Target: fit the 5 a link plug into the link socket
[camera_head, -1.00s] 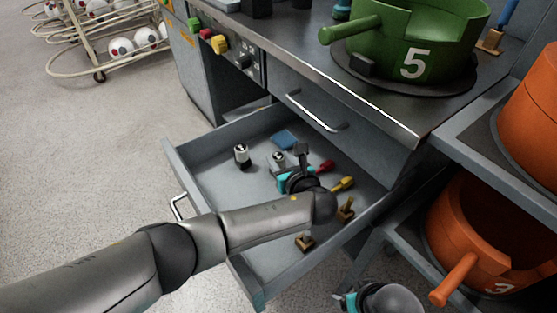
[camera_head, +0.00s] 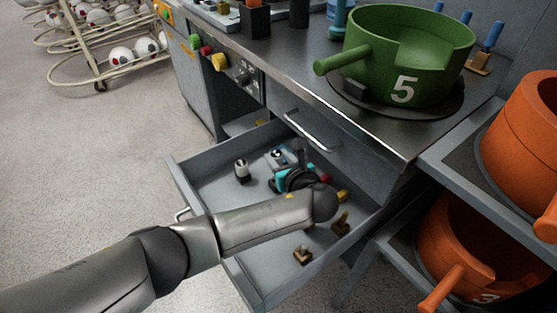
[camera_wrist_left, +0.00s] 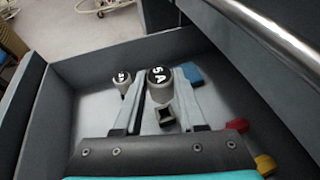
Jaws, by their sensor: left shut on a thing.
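In the head view my gripper and arm partly hide that spot. A second, similar plug (camera_head: 241,171) stands to the left in the drawer, apart from the gripper; it also shows in the left wrist view (camera_wrist_left: 122,84). I cannot make out the link socket. My right gripper is not in view.
Brown blocks (camera_head: 302,255) and red and yellow-handled items (camera_wrist_left: 263,164) lie in the drawer, with a blue piece (camera_wrist_left: 194,76). A green pot (camera_head: 440,75) stands on the worktop. Orange pots (camera_head: 525,135) fill the right-hand shelves.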

